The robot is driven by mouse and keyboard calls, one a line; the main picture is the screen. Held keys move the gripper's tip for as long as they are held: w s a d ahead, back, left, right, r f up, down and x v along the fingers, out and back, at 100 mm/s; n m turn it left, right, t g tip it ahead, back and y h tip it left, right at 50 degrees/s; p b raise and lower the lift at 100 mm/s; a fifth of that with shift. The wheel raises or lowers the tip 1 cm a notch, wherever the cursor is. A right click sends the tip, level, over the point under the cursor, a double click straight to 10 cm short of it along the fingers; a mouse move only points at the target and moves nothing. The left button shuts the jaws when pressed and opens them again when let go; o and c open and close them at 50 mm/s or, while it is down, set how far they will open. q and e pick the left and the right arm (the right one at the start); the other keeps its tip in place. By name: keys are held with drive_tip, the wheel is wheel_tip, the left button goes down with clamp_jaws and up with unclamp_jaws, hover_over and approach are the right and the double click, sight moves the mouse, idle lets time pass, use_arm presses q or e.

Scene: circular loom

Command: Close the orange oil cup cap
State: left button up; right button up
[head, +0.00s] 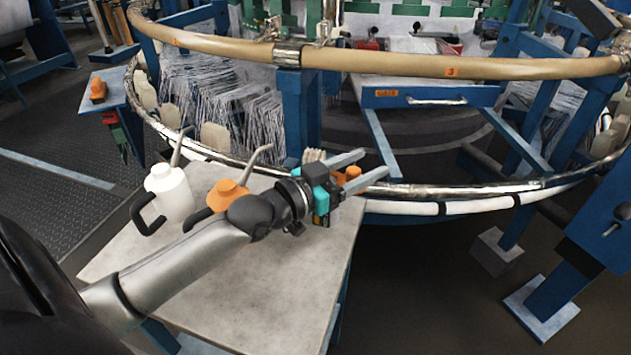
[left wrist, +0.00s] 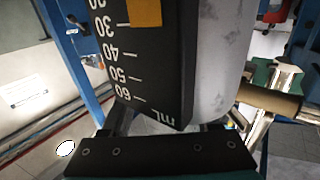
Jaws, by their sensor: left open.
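My left gripper (head: 368,166) is open at the far right corner of the grey table, its two fingers apart. A small orange part (head: 353,172), which looks like the oil cup cap, shows between and behind the fingers; the gripper hides most of what is below it. In the left wrist view a cup with a black mL scale (left wrist: 140,70) and a grey-white body (left wrist: 220,60) stands very close to the camera. An orange patch (left wrist: 145,12) shows at its top edge. Whether the cap is open or touched cannot be told. My right gripper is not in view.
A white oil can (head: 170,190) and an orange oil can (head: 228,193) with long spouts stand on the left of the table (head: 270,270), beside my left forearm. The loom's metal ring (head: 450,188) runs just behind the table. The table's front is clear.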

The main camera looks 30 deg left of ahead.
use_arm(q)
drive_tip(key=shift+s+a, duration=0.2)
drive_tip(key=shift+s, duration=0.4)
drive_tip(key=p+v, duration=0.4)
drive_tip(key=v, duration=0.8)
drive_tip(key=shift+s+p, duration=0.3)
drive_tip(key=shift+p, duration=0.1)
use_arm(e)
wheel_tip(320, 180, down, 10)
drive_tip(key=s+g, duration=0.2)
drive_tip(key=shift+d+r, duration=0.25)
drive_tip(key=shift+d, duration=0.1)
use_arm(q)
drive_tip(key=shift+a, duration=0.1)
